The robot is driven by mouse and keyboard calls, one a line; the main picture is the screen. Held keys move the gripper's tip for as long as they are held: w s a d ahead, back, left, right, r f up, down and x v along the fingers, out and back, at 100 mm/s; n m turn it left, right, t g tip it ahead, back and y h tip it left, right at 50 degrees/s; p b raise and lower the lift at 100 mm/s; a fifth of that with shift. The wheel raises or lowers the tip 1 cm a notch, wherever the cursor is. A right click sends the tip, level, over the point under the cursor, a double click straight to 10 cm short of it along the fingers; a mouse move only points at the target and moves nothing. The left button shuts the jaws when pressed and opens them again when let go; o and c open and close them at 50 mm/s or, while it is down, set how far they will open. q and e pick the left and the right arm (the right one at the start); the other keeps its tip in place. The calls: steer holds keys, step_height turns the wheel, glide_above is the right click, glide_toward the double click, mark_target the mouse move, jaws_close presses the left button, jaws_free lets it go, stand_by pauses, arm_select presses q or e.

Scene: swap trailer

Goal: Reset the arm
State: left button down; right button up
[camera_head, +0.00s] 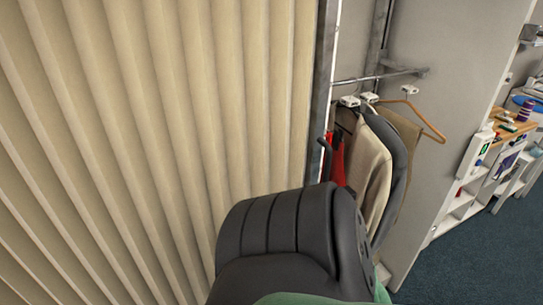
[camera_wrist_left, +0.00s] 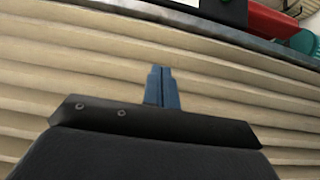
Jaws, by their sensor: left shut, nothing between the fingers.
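My left gripper (camera_wrist_left: 160,80) shows in the left wrist view. Its two blue fingers are closed together with nothing between them. Behind them is a beige pleated folding door (camera_wrist_left: 60,65). The same beige folding door (camera_head: 150,130) fills the left half of the head view. In the head view a dark, ribbed padded object (camera_head: 290,235) with a green part in front of it fills the bottom middle; I cannot tell whether it belongs to my arm. My right gripper is not seen in either view.
A grey metal post (camera_head: 322,80) edges the folding door. White shelves (camera_head: 470,195) with small items stand right. Blue carpet (camera_head: 470,255) is clear there.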

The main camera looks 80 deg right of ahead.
arm_select(q)
steer(key=shift+w+a, duration=0.1)
steer(key=shift+a, duration=0.35)
